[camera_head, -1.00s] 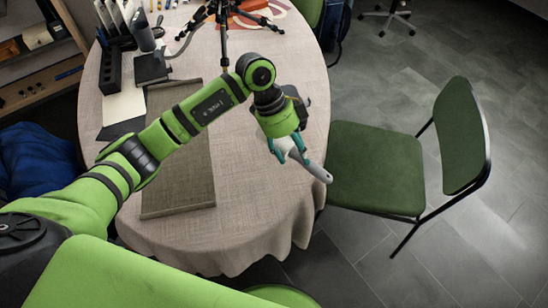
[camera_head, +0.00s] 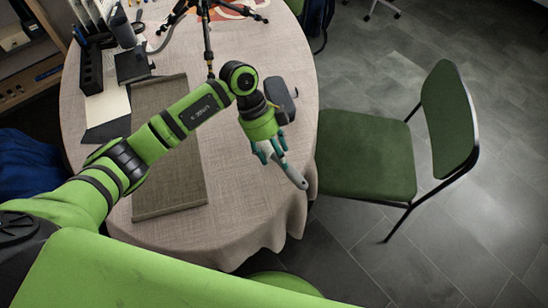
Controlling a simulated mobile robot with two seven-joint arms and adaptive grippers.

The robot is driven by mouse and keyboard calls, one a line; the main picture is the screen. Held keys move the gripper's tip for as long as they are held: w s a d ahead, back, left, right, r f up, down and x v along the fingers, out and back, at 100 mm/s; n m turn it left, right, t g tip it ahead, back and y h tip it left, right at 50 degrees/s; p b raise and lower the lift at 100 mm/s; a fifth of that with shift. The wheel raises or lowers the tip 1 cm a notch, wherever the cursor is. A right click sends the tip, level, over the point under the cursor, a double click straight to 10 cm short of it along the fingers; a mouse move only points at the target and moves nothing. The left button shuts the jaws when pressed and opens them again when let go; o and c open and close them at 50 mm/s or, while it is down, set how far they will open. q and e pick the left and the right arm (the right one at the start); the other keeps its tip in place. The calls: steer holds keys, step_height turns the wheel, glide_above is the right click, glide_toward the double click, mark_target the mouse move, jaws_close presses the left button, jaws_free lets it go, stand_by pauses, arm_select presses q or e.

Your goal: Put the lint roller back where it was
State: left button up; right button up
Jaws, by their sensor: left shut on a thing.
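The lint roller (camera_head: 294,174) shows as a pale grey handle that sticks out toward the lower right from my left gripper (camera_head: 272,154). My left gripper is shut on it near the right edge of the round table (camera_head: 240,205). Its teal fingers lie against the roller, and the roller's other end is hidden by the gripper or the table items behind. A dark grey object (camera_head: 279,93) lies on the table just beyond the gripper, partly covered by the arm. My right gripper is not in view.
A long grey-brown mat (camera_head: 170,185) lies on the tablecloth under my left arm. A tripod (camera_head: 207,40) stands at the back. Black holders (camera_head: 91,72) stand at the far left. A green chair (camera_head: 365,155) stands close to the right of the table. The front right tabletop is clear.

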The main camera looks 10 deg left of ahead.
arm_select(q)
steer(key=shift+a+f, duration=0.2)
step_height(320, 180, down, 3)
steer(key=shift+f+p, duration=0.2)
steer(key=shift+p, duration=0.1)
steer(key=shift+w+f, duration=0.1)
steer(key=shift+f, duration=0.15)
steer(key=shift+f, duration=0.15)
steer(key=o, duration=1.1)
